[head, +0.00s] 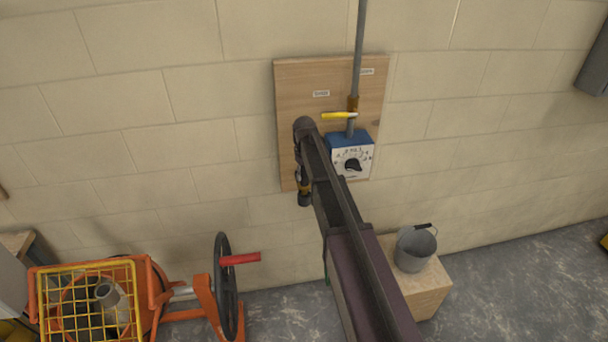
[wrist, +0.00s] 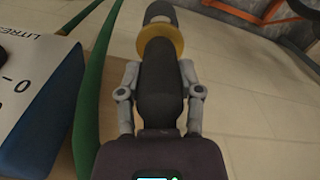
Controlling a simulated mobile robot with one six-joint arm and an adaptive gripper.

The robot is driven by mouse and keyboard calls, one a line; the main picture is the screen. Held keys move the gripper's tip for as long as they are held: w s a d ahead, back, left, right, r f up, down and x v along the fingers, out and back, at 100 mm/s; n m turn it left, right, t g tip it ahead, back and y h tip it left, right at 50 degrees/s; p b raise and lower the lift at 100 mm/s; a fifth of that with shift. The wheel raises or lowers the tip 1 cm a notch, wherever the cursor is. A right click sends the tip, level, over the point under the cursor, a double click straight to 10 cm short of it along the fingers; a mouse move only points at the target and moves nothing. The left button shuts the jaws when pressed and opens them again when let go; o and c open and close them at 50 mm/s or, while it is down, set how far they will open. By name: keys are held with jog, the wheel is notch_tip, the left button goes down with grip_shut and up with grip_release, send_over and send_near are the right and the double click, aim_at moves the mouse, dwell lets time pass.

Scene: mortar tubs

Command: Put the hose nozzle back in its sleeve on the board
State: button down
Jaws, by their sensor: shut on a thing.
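The hose nozzle (wrist: 158,75) is a dark body with a brass-yellow collar and a pale, dark-tipped end in the wrist view. My gripper (wrist: 160,85) is shut on it, one grey finger on each side. In the head view the nozzle (head: 304,198) hangs at the lower left edge of the wooden board (head: 292,85), just below my gripper (head: 301,176). I cannot tell whether it touches the board. The sleeve cannot be made out; my arm covers part of the board. A green hose (wrist: 95,90) runs beside the gripper in the wrist view.
A blue and white dial box (head: 352,155) sits right of my arm, and close by in the wrist view (wrist: 40,100). Above it are a yellow lever (head: 338,115) and a vertical pipe (head: 359,45). Below stand an orange mixer (head: 205,300) and a bucket (head: 415,248) on a block.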

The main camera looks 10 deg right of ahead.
aim_at(304, 181)
jog(key=shift+f+b, duration=1.8)
dwell(1.1)
dwell(0.3)
jog(key=shift+c, duration=0.9)
grip_release()
jog(key=shift+r, duration=0.15)
notch_tip(304, 181, up, 10)
jog(key=p, duration=1)
jog(key=shift+r+p, duration=0.2)
jog(key=shift+p, duration=0.1)
jog(key=s+d+f+b, duration=0.5)
jog(key=s+d, duration=0.5)
jog(key=s, duration=0.1)
jog(key=s+d+f+m+b, duration=0.1)
jog(key=s+d+f+b, duration=0.5)
jog(key=s+d, duration=0.4)
jog(key=shift+s+f, duration=0.25)
jog(key=shift+s, duration=0.8)
